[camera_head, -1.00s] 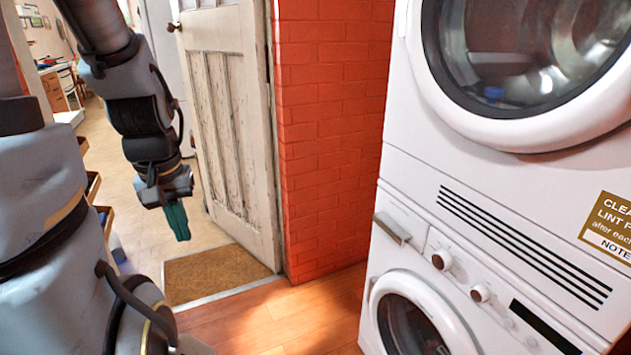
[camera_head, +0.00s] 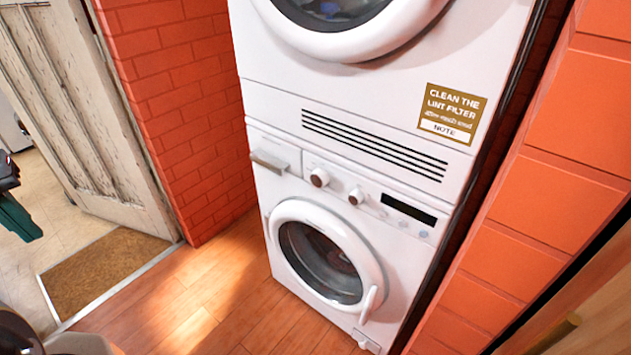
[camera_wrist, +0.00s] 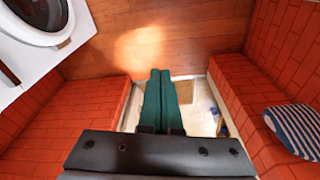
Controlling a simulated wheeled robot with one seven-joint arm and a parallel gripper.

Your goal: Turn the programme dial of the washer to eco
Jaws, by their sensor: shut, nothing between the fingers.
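The washer (camera_head: 293,188) is the lower white machine in the head view, with a round glass door. Its panel carries two round knobs, a left knob (camera_head: 319,178) and a right knob (camera_head: 356,196), beside a dark display (camera_head: 409,210). I cannot tell which knob is the programme dial, and no eco mark is readable. My gripper (camera_head: 18,218) shows at the left edge of the head view, far from the washer. In the wrist view its green fingers (camera_wrist: 161,98) are together and empty. Part of the washer also shows at the wrist view's upper left (camera_wrist: 30,55).
A dryer (camera_head: 275,80) with a lint filter sign (camera_head: 451,115) is stacked above. Brick walls (camera_head: 185,85) flank the machines. A worn door (camera_head: 85,110) and a brown mat (camera_head: 105,270) are at left. The wooden floor before the washer is clear. A striped cushion (camera_wrist: 295,130) lies at right in the wrist view.

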